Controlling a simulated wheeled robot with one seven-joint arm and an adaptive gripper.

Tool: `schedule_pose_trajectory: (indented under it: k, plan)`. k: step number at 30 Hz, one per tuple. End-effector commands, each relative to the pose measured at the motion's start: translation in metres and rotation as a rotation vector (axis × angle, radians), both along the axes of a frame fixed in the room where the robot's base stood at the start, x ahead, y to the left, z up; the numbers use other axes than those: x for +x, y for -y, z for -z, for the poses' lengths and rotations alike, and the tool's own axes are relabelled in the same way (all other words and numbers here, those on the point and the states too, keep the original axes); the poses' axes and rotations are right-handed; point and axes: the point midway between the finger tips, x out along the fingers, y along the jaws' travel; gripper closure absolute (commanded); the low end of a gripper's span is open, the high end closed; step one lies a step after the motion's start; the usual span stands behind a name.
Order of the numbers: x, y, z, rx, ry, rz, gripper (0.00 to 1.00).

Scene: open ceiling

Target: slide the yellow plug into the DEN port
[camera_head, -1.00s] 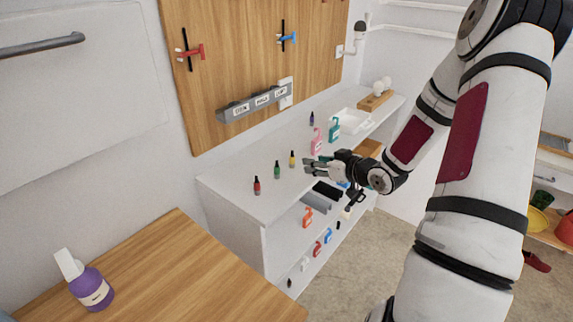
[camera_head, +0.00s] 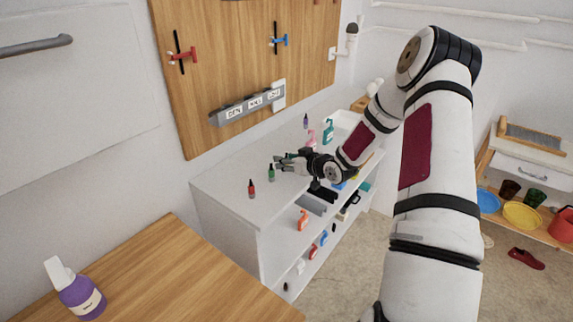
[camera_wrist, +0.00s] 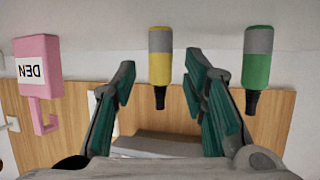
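The yellow plug (camera_wrist: 160,58) shows between my gripper's fingers in the wrist view, with its dark tip pointing down in that picture. My gripper (camera_wrist: 157,85) is open, with a gap on both sides of the plug. In the head view my gripper (camera_head: 280,161) is low over the white shelf top and hides the yellow plug. The DEN port is on the grey strip (camera_head: 246,108) on the wooden board; its DEN label (camera_head: 234,113) is leftmost. The port opening cannot be made out.
A green plug (camera_head: 271,173) and a red plug (camera_head: 252,189) stand left of my gripper on the shelf top (camera_head: 225,184). A purple plug (camera_head: 305,121) stands further back. A pink bottle (camera_wrist: 38,70) and a teal bottle (camera_head: 327,131) are close to my arm.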

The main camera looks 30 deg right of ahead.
Motion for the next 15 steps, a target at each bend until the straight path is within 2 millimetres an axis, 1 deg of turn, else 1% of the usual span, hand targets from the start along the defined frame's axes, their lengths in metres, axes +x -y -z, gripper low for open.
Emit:
schedule_pose_trajectory:
  k: [3,9,10,11,12,15]
  plan:
    - [0.0061,-0.0011,0.0027,0.0,0.0,-0.001,0.6]
    - [0.0062,-0.001,0.0026,0.0,0.0,0.0,0.6]
    - [0.0062,-0.0009,0.0026,0.0,0.0,0.0,0.65]
    - [0.0062,-0.001,0.0026,0.0,0.0,0.0,0.72]
    - [0.0061,-0.001,0.0026,0.0,0.0,0.0,0.81]
    - [0.0061,-0.0009,0.0024,0.0,0.0,0.0,1.0]
